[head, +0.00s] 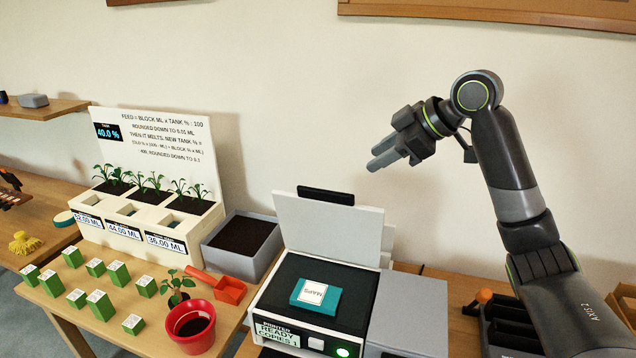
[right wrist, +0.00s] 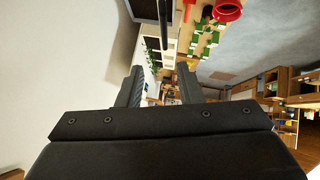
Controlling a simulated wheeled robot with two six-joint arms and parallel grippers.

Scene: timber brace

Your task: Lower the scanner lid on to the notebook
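The scanner lid (head: 330,228) stands raised at the back of the scanner (head: 268,300), its pale panel tilted back with a dark handle bar (head: 326,195) on its top edge. The teal notebook (head: 330,306), with a white label reading MAPS, lies on the dark scanner bed below the lid. My right gripper (head: 380,158) is in the air above and to the right of the lid, apart from it. In the right wrist view its two fingers (right wrist: 160,85) are spread with nothing between them. My left gripper is not in view.
A grey surface (head: 410,310) adjoins the scanner on the right, and a dark rack (head: 505,330) stands beyond it. Left are a grey soil box (head: 242,237), a red pot (head: 191,325), a red scoop (head: 218,285) and several green boxes (head: 118,273). The wall is behind.

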